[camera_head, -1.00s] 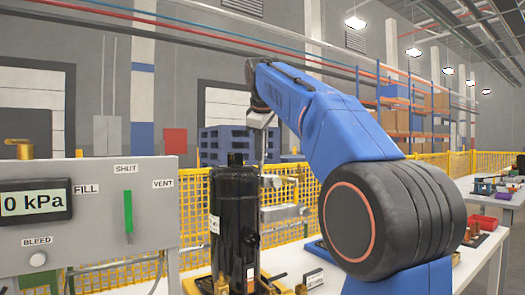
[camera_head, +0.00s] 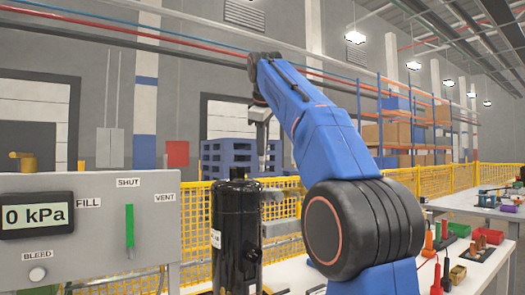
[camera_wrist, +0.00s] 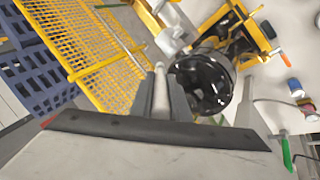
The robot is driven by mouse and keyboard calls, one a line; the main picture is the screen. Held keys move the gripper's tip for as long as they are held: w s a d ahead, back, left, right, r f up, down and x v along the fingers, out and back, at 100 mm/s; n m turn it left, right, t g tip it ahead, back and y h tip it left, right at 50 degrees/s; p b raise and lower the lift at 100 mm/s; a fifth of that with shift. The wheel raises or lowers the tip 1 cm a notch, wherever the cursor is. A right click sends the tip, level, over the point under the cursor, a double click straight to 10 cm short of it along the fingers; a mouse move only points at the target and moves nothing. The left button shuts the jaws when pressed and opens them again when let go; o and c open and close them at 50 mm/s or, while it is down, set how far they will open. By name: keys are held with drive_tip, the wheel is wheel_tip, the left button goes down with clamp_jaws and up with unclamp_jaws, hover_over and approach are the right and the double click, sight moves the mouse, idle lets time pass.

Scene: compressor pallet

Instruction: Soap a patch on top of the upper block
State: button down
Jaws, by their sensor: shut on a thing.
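My gripper (camera_head: 262,112) is high above and slightly right of the black compressor (camera_head: 237,235), pointing down. In the wrist view my gripper (camera_wrist: 162,98) is shut on a slim pale rod-like tool (camera_wrist: 160,92); its tip also shows as a thin stick (camera_head: 263,155) in the head view. The tip looks clear of everything below. Beside the compressor, small metal blocks stand one above the other: the upper block (camera_head: 275,195) and a lower block (camera_head: 282,228). In the wrist view the compressor's round black top (camera_wrist: 205,82) lies right of the fingers. I cannot see any soap on the blocks.
A grey panel (camera_head: 95,235) with a green lever and a 0 kPa display stands at left. Yellow mesh fencing (camera_head: 195,230) runs behind. Yellow clamps (camera_wrist: 225,22) are near the compressor.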

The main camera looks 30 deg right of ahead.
drive_tip(key=shift+r, duration=1.5)
drive_tip(key=shift+s+x, duration=0.2)
drive_tip(key=shift+x, duration=0.95)
drive_tip(key=shift+a+f, duration=0.15)
